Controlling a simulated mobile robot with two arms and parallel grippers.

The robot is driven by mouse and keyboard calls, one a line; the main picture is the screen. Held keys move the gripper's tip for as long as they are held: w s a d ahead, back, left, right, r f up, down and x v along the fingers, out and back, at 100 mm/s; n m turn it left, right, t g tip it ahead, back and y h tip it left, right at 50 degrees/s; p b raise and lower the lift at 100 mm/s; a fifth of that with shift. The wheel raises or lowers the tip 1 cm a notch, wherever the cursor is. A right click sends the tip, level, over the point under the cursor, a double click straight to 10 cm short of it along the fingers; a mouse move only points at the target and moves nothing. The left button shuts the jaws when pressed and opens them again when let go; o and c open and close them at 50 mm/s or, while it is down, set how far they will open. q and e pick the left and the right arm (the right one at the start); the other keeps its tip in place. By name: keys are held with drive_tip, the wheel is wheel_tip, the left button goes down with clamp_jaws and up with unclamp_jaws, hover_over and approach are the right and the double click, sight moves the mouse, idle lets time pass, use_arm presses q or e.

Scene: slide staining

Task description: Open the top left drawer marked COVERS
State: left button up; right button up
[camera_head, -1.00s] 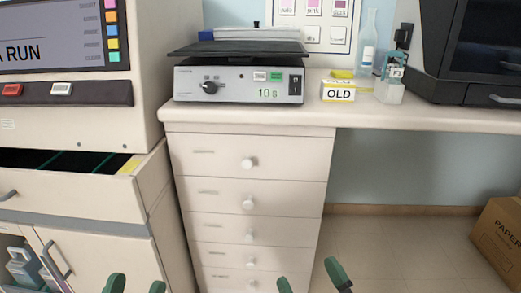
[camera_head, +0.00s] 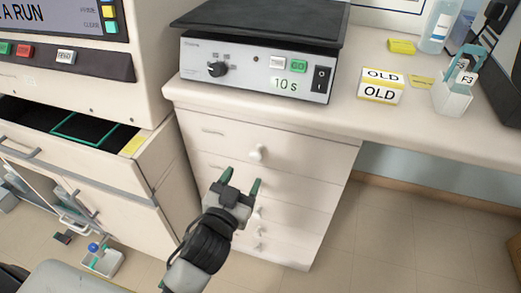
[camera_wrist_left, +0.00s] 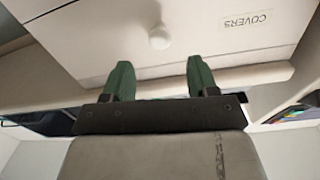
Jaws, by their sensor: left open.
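The top drawer (camera_head: 225,137) of the cream drawer unit is shut, with a round white knob (camera_head: 257,153). In the left wrist view, a COVERS label (camera_wrist_left: 246,20) shows inverted on the drawer front, to the right of the knob (camera_wrist_left: 160,38). My left gripper (camera_head: 241,180) is open and empty, just below and in front of the knob in the head view. Its green fingertips (camera_wrist_left: 160,65) point at the drawer, and the knob lies beyond the gap between them, apart from both. My right gripper is out of view.
A stirrer-like device (camera_head: 255,68) reading 10 s stands on the counter (camera_head: 420,122) above. An OLD box (camera_head: 381,88) and a slide holder (camera_head: 454,92) are to its right. An open drawer (camera_head: 95,165) of the stainer juts out at left. Floor at right is clear.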

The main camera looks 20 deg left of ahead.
sight(254, 158)
use_arm(q)
drive_tip(key=w, duration=0.8)
drive_tip(key=shift+w+d, duration=0.25)
drive_tip(key=shift+d, duration=0.15)
drive_tip(key=shift+c, duration=0.2)
clamp_jaws()
